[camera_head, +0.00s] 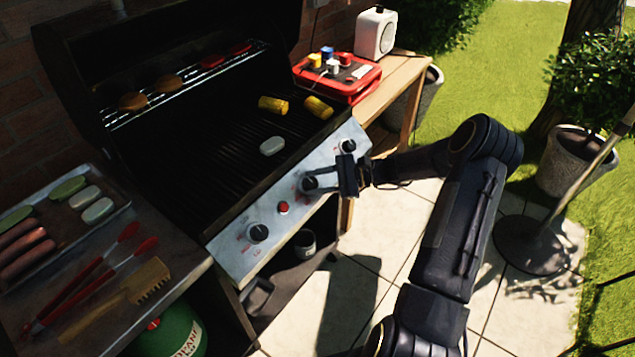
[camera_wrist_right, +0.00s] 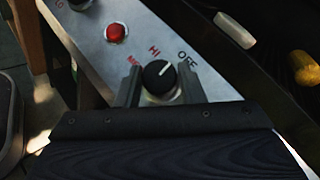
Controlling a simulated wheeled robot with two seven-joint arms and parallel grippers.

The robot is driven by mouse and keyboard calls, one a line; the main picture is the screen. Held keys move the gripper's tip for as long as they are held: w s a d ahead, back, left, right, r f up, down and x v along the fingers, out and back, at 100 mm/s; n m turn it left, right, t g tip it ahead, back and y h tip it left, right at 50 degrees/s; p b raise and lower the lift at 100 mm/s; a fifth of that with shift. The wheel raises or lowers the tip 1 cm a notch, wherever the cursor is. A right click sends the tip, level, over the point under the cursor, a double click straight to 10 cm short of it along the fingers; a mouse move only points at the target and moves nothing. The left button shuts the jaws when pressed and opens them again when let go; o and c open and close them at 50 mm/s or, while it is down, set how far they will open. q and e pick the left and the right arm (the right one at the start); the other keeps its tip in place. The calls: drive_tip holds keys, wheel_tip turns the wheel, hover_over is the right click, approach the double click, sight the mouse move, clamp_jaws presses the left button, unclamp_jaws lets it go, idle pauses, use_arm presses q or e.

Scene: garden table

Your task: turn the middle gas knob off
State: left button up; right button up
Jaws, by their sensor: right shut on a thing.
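The grill's sloping metal front panel (camera_head: 235,250) carries a row of black knobs. The middle gas knob (camera_head: 309,184) is right of a red button (camera_head: 283,208). My right gripper (camera_head: 330,180) reaches it from the right and is shut on it. In the right wrist view, the fingers stand on both sides of the middle knob (camera_wrist_right: 158,77). Its white mark points up and right, between the printed HI and OFF. A red label at its left is partly hidden by a finger. My left gripper is not in view.
Another knob (camera_head: 257,233) is at the lower left and one (camera_head: 347,146) at the upper right of the panel. Corn (camera_head: 273,105) and a white oval piece (camera_head: 272,146) lie on the grate.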

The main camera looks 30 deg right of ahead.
drive_tip(key=shift+m+t, duration=0.5)
drive_tip(key=shift+m, duration=0.1)
drive_tip(key=o, duration=1)
drive_tip(key=b+v, duration=0.1)
drive_tip(key=v, duration=0.6)
drive_tip(key=shift+s+d, duration=0.2)
drive_tip(key=shift+d, duration=0.15)
drive_tip(key=shift+r, duration=0.1)
